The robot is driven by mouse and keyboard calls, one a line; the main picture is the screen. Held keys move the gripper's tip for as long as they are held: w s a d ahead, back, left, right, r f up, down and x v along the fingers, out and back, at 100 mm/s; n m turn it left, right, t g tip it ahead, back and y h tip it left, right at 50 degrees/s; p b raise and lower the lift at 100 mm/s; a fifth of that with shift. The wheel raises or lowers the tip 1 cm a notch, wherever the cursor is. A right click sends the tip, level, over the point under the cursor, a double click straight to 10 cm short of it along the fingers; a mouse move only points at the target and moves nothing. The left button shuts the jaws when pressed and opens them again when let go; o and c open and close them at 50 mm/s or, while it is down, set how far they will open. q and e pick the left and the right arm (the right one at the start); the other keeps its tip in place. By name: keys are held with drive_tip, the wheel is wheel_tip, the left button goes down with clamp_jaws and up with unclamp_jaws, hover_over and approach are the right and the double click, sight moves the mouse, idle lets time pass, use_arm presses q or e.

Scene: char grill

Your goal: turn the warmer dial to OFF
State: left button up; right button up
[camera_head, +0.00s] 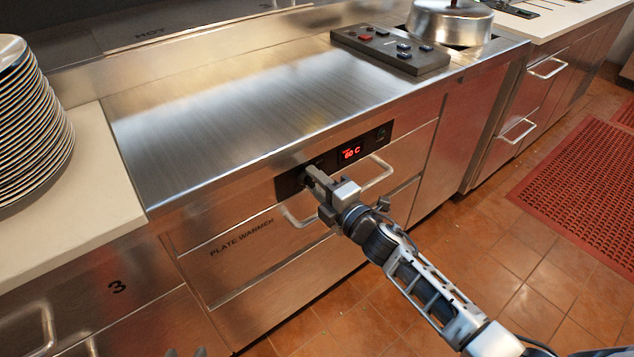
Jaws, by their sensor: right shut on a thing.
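The plate warmer's black control panel (372,138) is on the front of the steel counter, above a drawer marked PLATE WARMER. Its display (351,153) is lit red and seems to read 80 C. My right gripper (309,178) is at the panel's left end, shut on the warmer dial. The gripper hides nearly all of the dial, so its pointer and markings cannot be read. Dark tips at the bottom edge look like my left gripper (186,352), low in front of the drawers and away from the panel; its opening cannot be made out.
Drawer handles (380,176) stick out just below the panel, close to my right gripper. A stack of plates (35,125) stands on the left counter. A dark button box (392,50) and a steel lidded pot (450,22) are at the back.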

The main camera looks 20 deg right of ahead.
drive_tip(key=o, duration=1)
drive_tip(key=shift+c, duration=0.2)
drive_tip(key=shift+s, duration=0.1)
drive_tip(key=shift+s+d, duration=0.15)
drive_tip(key=shift+s, duration=0.25)
use_arm(q)
drive_tip(key=shift+f, duration=0.15)
use_arm(e)
drive_tip(key=v, duration=1.5)
use_arm(q)
drive_tip(key=shift+w+a+r+p, duration=0.1)
drive_tip(key=shift+r+p, duration=0.35)
drive_tip(key=shift+p, duration=0.4)
use_arm(e)
drive_tip(key=s+a+f+m+g+h, duration=0.1)
drive_tip(key=s+a+f+m+g, duration=0.2)
drive_tip(key=m, duration=0.7)
drive_tip(key=s+a+f+m+g+h, duration=0.1)
drive_tip(key=s+a+m, duration=0.4)
drive_tip(key=m, duration=0.5)
drive_tip(key=shift+s+f+g+h, duration=0.4)
drive_tip(key=shift+s+f+g, duration=0.55)
drive_tip(key=shift+g, duration=0.25)
